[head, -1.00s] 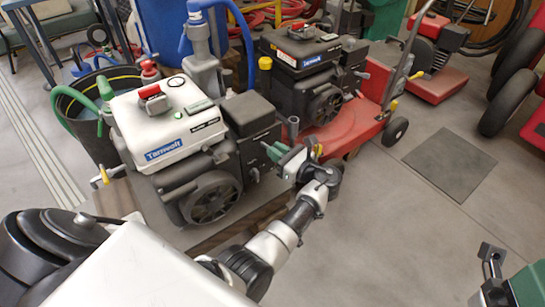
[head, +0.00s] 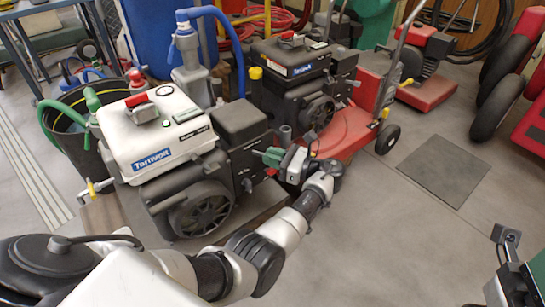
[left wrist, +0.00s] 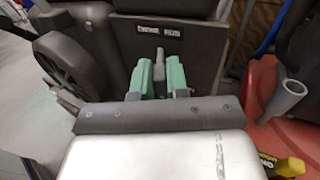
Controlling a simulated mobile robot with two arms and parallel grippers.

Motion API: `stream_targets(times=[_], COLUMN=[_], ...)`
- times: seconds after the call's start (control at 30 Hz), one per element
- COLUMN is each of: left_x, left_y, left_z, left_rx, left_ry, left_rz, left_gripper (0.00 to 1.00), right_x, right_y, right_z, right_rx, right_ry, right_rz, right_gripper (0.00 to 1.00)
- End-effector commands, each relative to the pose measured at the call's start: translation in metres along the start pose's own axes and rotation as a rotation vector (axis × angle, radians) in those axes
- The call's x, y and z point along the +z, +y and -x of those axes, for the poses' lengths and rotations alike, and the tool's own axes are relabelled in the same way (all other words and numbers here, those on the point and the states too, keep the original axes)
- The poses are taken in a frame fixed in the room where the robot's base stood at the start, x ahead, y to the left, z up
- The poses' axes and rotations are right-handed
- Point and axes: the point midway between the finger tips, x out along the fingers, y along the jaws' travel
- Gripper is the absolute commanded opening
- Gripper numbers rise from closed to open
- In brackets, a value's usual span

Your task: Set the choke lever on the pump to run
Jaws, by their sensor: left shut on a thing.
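The pump (head: 160,140) with a white tank, red cap and blue label stands at left centre in the head view.
A red-based machine with a black engine (head: 290,75) stands close behind and right of the pump. A dark bucket (head: 75,130) with a green hose is to the left. A grey upright pipe (left wrist: 285,95) is near the left gripper. Floor at right is clear around a dark mat (head: 445,165).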

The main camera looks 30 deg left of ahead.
Motion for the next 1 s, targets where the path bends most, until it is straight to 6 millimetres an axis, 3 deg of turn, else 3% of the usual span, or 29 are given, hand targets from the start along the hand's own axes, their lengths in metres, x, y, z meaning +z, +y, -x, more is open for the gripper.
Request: stream_targets(times=[0.03, 0.2, 0.57, 1.0], left_x=[0.000, 0.000, 0.001, -0.001], left_y=[0.000, 0.000, -0.001, -0.001], left_z=[-0.001, -0.001, 0.006, 0.087], left_rx=[0.001, 0.000, -0.003, -0.003], left_ry=[0.001, 0.001, 0.001, 0.001], left_rz=[-0.001, 0.000, 0.000, -0.002], left_gripper=[0.16, 0.40, 0.40, 0.40], right_x=[0.000, 0.000, 0.000, 0.001], right_y=[0.000, 0.000, 0.000, 0.000], right_z=[0.000, 0.000, -0.001, 0.009], right_rx=[0.000, 0.000, 0.000, 0.012], right_ry=[0.000, 0.000, 0.001, -0.030], right_rz=[0.000, 0.000, 0.000, -0.003], right_gripper=[0.51, 0.51, 0.51, 0.51])
